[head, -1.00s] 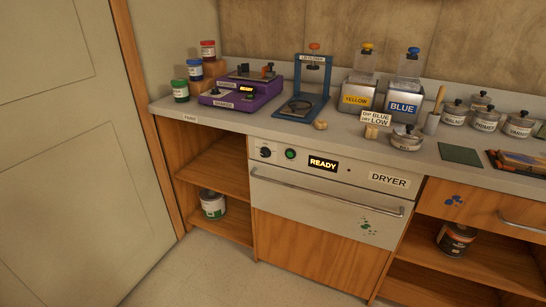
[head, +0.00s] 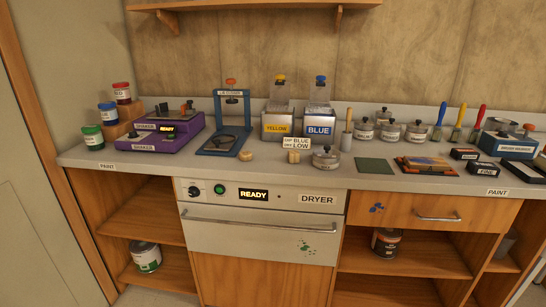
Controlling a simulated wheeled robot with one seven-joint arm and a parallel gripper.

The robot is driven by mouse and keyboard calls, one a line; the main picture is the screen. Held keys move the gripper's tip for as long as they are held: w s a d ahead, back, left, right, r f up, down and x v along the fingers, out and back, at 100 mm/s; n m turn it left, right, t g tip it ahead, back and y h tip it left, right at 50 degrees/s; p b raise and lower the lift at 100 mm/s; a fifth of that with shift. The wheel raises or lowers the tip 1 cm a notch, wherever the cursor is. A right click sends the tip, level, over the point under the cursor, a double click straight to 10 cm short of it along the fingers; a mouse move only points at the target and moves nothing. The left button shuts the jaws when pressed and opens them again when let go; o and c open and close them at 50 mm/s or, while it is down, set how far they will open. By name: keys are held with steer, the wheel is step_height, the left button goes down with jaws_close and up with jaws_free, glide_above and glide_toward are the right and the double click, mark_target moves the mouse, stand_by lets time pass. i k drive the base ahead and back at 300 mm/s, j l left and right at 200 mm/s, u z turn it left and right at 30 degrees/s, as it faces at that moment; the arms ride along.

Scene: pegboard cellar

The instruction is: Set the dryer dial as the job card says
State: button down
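The dryer (head: 262,238) is a pale drawer-like unit set in the counter front, with a long handle bar. Its dark dial (head: 194,191) sits at the left of its panel; the dial's pointer is too small to read. A green button or lamp (head: 219,189) is beside it, then a lit display reading READY (head: 253,194) and a DRYER label (head: 317,199). The job card (head: 296,143) stands on a small wooden block on the counter and reads "DIP BLUE", "DRY LOW". My gripper is not in view.
On the counter stand a purple shaker (head: 155,132), a blue lid press (head: 229,120), YELLOW (head: 277,126) and BLUE (head: 319,125) dip tanks, several lidded pots and brushes. Open shelves flank the dryer. A wall shelf (head: 255,5) is above. Floor in front is barely visible.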

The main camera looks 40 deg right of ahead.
mark_target(193, 192)
steer(key=i+j, duration=0.15)
steer(key=i, duration=0.3)
steer(key=i+j, duration=0.15)
steer(key=i, duration=0.3)
steer(key=i+j, duration=0.1)
steer(key=i, duration=0.35)
